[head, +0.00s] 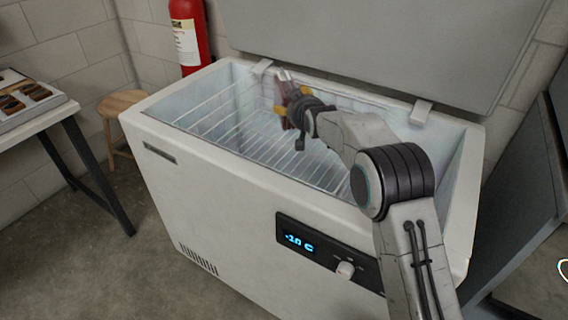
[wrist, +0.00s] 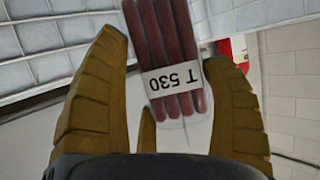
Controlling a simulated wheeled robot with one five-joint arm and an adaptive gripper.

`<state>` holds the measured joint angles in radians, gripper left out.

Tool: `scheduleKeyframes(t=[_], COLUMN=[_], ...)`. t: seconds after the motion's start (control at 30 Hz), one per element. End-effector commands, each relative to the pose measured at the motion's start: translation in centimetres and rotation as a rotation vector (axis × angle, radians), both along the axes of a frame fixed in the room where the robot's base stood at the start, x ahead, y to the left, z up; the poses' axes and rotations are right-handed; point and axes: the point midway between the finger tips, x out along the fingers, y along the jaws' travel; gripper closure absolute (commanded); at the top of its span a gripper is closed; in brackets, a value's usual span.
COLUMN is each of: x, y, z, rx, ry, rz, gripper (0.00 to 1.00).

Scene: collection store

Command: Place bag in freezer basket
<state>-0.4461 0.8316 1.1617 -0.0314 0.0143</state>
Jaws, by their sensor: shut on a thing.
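My gripper (head: 287,98) is inside the open chest freezer (head: 215,190), above the wire basket (head: 215,125). It is shut on a bag (wrist: 160,45) with dark red strips inside and a white label reading "T 530". The wrist view shows the bag between the yellow fingers of my gripper (wrist: 170,105). In the head view the bag is mostly hidden by my gripper and wrist. The basket is made of white wires and looks empty where it shows. I cannot tell whether the bag touches the wires.
The freezer lid (head: 380,45) stands raised at the back. The front panel display (head: 298,242) reads about -10 C. A red fire extinguisher (head: 188,35) is behind the freezer.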

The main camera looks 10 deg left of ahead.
Motion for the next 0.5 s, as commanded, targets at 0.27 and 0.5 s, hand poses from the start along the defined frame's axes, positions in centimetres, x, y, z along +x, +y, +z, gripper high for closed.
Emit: scheduleKeyframes(t=[0.27, 0.5], x=[0.0, 0.0], y=[0.0, 0.0], z=[-1.3, -4.1], rx=[0.003, 0.003], ry=[-0.005, -0.005], rz=[0.000, 0.000], gripper=[0.59, 0.59])
